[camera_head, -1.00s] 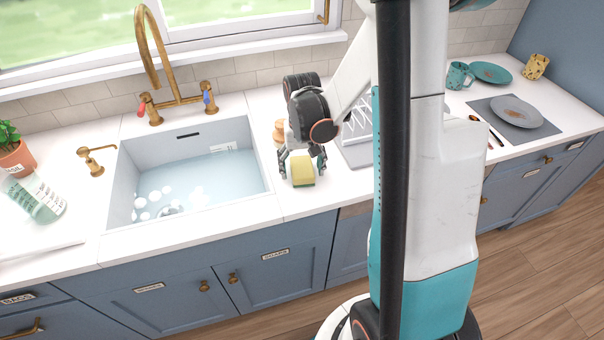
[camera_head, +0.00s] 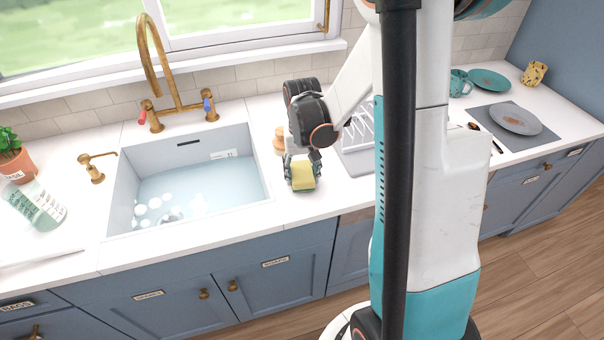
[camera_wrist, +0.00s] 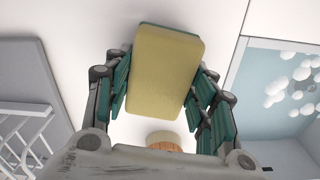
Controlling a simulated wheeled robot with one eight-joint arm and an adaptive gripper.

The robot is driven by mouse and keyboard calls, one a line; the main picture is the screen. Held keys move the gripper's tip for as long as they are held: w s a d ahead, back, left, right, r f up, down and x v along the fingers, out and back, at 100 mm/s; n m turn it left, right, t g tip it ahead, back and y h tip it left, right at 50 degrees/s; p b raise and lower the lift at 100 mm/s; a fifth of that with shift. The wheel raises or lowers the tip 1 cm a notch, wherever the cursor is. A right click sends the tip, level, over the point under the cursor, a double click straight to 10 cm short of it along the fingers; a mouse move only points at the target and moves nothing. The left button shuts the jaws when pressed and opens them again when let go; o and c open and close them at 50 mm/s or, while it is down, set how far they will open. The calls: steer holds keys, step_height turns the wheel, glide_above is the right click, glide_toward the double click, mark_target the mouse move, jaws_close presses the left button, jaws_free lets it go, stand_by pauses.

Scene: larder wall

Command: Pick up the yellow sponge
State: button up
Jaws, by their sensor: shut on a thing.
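The yellow sponge (camera_head: 303,177) has a green layer on one side and is at the counter strip just right of the sink. My gripper (camera_head: 302,170) is shut on it from above, with a finger on each side. In the wrist view the sponge (camera_wrist: 165,75) fills the space between the green-padded fingers (camera_wrist: 160,100), its yellow face towards the camera. I cannot tell whether the sponge touches the counter.
The water-filled sink (camera_head: 125,190) lies to the left, with a brass tap (camera_head: 155,70) behind it. A wooden-topped item (camera_head: 279,140) stands close behind my gripper. A white dish rack (camera_head: 362,130) on a grey mat is to the right.

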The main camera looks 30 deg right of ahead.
mark_target(302, 171)
step_height(302, 171, up, 19)
steer(key=p, duration=0.5)
steer(key=shift+o, duration=0.6)
